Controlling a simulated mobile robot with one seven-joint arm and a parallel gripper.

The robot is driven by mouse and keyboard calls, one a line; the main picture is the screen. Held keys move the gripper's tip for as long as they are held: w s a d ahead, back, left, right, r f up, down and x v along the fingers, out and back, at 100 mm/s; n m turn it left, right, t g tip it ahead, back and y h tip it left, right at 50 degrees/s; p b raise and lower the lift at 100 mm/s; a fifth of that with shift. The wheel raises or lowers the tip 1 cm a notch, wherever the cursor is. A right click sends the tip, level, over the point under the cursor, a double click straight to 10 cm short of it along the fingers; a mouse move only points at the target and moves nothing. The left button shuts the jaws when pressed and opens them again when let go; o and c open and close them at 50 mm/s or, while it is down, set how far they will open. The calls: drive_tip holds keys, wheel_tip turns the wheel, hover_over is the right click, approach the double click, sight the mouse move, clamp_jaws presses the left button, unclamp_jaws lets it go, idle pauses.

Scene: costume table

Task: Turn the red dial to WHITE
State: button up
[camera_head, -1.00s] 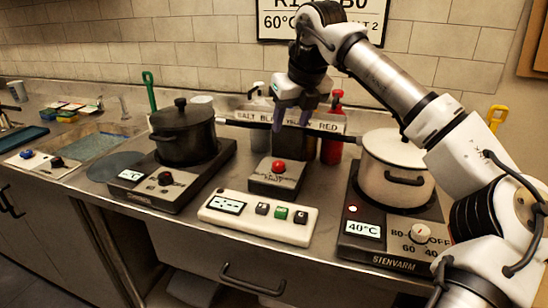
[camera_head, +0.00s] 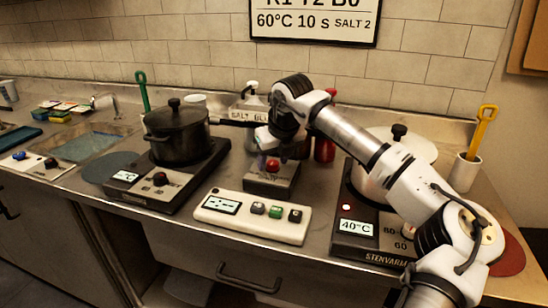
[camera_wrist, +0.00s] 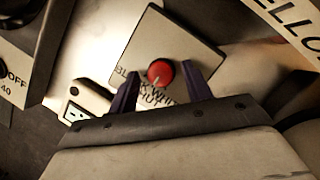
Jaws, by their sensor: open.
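The red dial (camera_head: 272,166) sits on a small grey box (camera_head: 268,183) behind the white button panel. It also shows in the wrist view (camera_wrist: 161,72), on the box's pale top plate (camera_wrist: 184,45). Lettering below it there reads roughly BLACK, WHITE and SHUT, partly covered by my fingers. A pale mark shows on the dial's lower edge; its exact setting is hard to tell. My gripper (camera_wrist: 162,90) is open, with one purple finger on each side of the dial's lower part. I cannot tell whether they touch it. In the head view my gripper (camera_head: 268,142) is just above and behind the dial.
A dark pot (camera_head: 178,135) stands on the left hotplate (camera_head: 140,192). A pale pot (camera_head: 372,180) stands on the right hotplate, reading 40°C, partly behind my arm. The white button panel (camera_head: 250,228) lies in front. Bottles, including a red one (camera_head: 324,148), stand behind.

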drive_tip(key=c, duration=1)
drive_tip(key=shift+o, duration=0.2)
drive_tip(key=n+p, duration=0.1)
drive_tip(key=n, duration=0.1)
drive_tip(key=n+g+y, duration=0.1)
drive_tip(key=n, duration=0.1)
drive_tip(key=shift+w+d+r+n+y+p, duration=0.1)
drive_tip(key=shift+d+r+n+y+p, duration=0.05)
drive_tip(key=shift+n+y+p, duration=0.2)
drive_tip(key=shift+w+n+g+y+p, duration=0.15)
drive_tip(key=shift+n+g+p, duration=0.3)
drive_tip(key=shift+n, duration=0.55)
drive_tip(key=shift+s+n+g+y+p, duration=0.1)
drive_tip(key=shift+n+g+y+p, duration=0.15)
drive_tip(key=shift+n+p, duration=0.5)
drive_tip(key=shift+w+n, duration=0.1)
drive_tip(key=shift+n, duration=0.3)
drive_tip(key=o, duration=1)
drive_tip(key=shift+c, duration=0.2)
